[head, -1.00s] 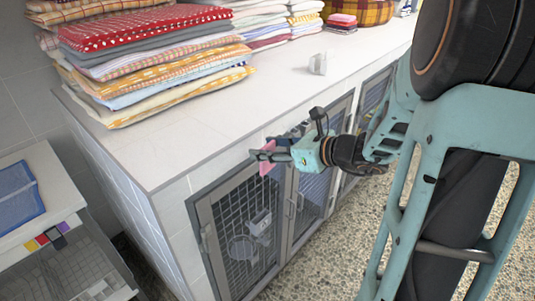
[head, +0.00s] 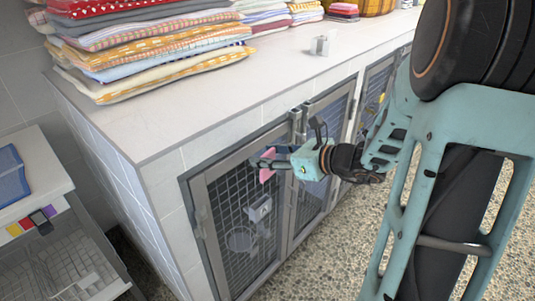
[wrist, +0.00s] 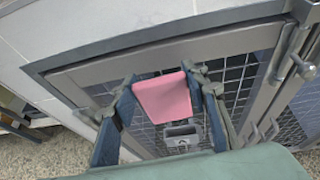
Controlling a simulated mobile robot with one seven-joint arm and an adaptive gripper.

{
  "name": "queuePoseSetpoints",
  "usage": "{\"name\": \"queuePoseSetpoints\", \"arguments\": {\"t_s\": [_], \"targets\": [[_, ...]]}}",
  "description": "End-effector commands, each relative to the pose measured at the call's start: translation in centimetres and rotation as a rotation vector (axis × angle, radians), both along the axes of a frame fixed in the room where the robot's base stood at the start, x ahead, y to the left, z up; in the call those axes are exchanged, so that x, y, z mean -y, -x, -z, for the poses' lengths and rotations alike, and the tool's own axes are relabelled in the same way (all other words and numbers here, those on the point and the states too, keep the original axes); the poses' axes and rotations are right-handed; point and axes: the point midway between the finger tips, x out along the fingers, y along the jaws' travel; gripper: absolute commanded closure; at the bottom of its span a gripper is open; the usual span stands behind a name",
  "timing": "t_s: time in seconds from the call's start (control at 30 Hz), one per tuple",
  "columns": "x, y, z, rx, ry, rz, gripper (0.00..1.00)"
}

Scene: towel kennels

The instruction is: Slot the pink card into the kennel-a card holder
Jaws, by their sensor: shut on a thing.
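My gripper (head: 266,163) is shut on the pink card (head: 267,174), in front of the upper part of the leftmost kennel door (head: 222,215). In the wrist view the pink card (wrist: 162,98) hangs between the two fingers of my gripper (wrist: 160,88), its face towards the camera. A small grey metal holder (head: 260,208) sits on the mesh of that door, below the card; it also shows in the wrist view (wrist: 181,133), just beyond the card's lower edge. The card is apart from it in the head view. I can read no kennel letter.
The door frame (wrist: 160,42) and a latch (wrist: 303,67) lie close around my gripper. A white counter (head: 190,115) with stacked towels (head: 150,55) is above. A side cart (head: 30,195) stands at left. The speckled floor (head: 335,245) is open at right.

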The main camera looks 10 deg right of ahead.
Motion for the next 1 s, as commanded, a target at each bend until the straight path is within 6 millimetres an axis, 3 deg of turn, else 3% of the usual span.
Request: {"name": "queuePoseSetpoints", "arguments": {"t_s": [0.27, 0.63, 1.0], "targets": [[0.0, 0.0, 0.1, 0.000, 0.000, 0.000, 0.79], [-1.4, -1.6, 3.5, 0.001, 0.001, 0.044, 0.79], [-1.8, -2.2, 4.3, -0.001, -0.004, 0.065, 0.79]]}}
